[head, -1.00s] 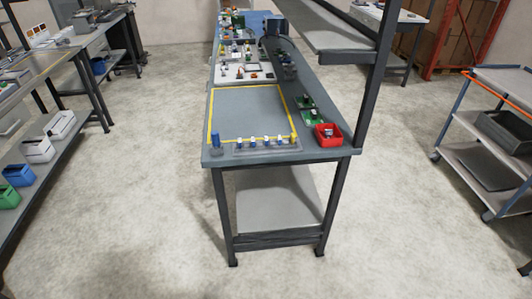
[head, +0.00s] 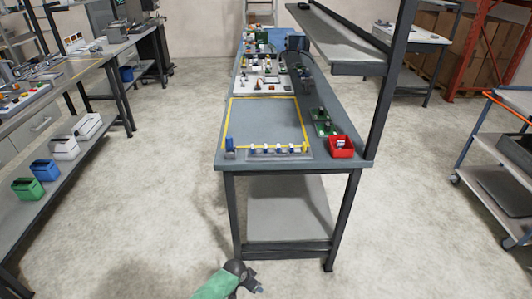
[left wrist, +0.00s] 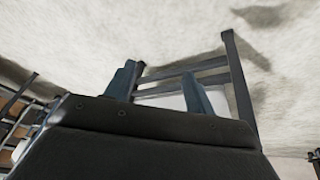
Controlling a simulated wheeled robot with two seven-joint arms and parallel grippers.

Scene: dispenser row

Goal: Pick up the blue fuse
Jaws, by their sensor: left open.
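An upright blue piece (head: 229,145) stands at the near left corner of the workbench (head: 290,166). Beside it, a grey dispenser row (head: 280,154) along the near edge holds several small white and blue pieces and a yellow one at its right end. They are too small to tell which is the blue fuse. My left gripper (head: 254,284) is low in front of the bench, well below its top and apart from every piece. The left wrist view shows its two fingers (left wrist: 161,84) apart, with nothing between them. My right gripper is not in view.
A red bin (head: 341,149) stands at the bench's near right corner, with green boards (head: 324,122) behind it. A dark upright post (head: 390,85) carries a shelf over the right side. A yellow-outlined area (head: 268,118) behind the row is bare. Floor around the bench is clear.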

